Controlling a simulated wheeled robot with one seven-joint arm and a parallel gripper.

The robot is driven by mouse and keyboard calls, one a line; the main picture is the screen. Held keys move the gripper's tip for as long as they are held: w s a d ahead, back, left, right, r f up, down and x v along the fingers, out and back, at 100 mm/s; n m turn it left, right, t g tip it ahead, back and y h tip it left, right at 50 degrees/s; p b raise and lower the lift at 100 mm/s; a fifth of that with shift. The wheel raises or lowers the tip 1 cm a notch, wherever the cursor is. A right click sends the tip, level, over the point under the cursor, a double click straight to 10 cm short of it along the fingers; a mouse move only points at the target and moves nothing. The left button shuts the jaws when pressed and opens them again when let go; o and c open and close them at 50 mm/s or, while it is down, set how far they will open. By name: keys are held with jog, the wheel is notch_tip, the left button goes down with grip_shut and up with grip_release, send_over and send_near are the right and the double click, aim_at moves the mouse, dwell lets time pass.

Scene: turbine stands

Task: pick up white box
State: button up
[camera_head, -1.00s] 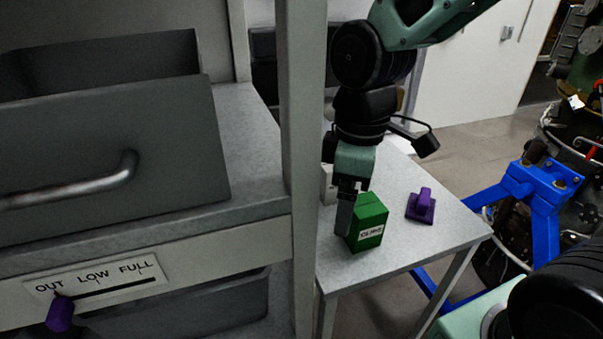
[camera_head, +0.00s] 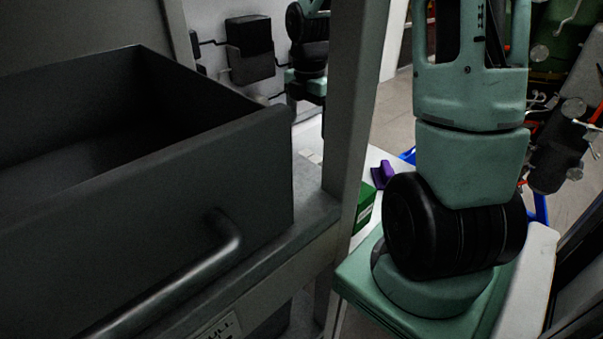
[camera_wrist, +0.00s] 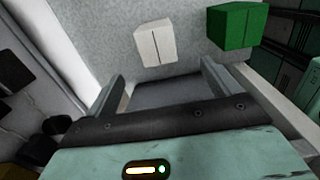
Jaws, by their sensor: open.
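The white box (camera_wrist: 155,43) stands on the grey tabletop in the wrist view, ahead of my gripper (camera_wrist: 161,76) and roughly between the lines of its two fingers. The fingers are spread apart with nothing between them, and a gap shows between them and the box. In the head view the far part of my arm shows behind the rack post, but its fingertips are hidden or too small to make out. The white box cannot be told clearly in the head view.
A green box (camera_wrist: 237,26) stands right of the white box; part of it shows in the head view (camera_head: 364,205). A purple object (camera_head: 383,174) lies on the table (camera_head: 374,156). A dark open drawer (camera_head: 150,190) and a rack post (camera_head: 357,110) fill the head view's left and middle.

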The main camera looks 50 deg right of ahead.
notch_tip(320, 180, down, 7)
jog(key=shift+r+p, duration=0.1)
jog(key=shift+p, duration=0.3)
jog(key=shift+w+f+p, duration=0.15)
jog(key=shift+f+p, duration=0.3)
jog(key=shift+f, duration=0.95)
jog(key=shift+w+f+p, duration=0.1)
jog(key=shift+f+p, duration=0.35)
jog(key=shift+f, duration=0.9)
jog(key=c, duration=1.5)
jog(key=shift+r+b, duration=0.9)
jog(key=shift+r, duration=4.15)
jog(key=o, duration=0.6)
jog(key=c, duration=0.6)
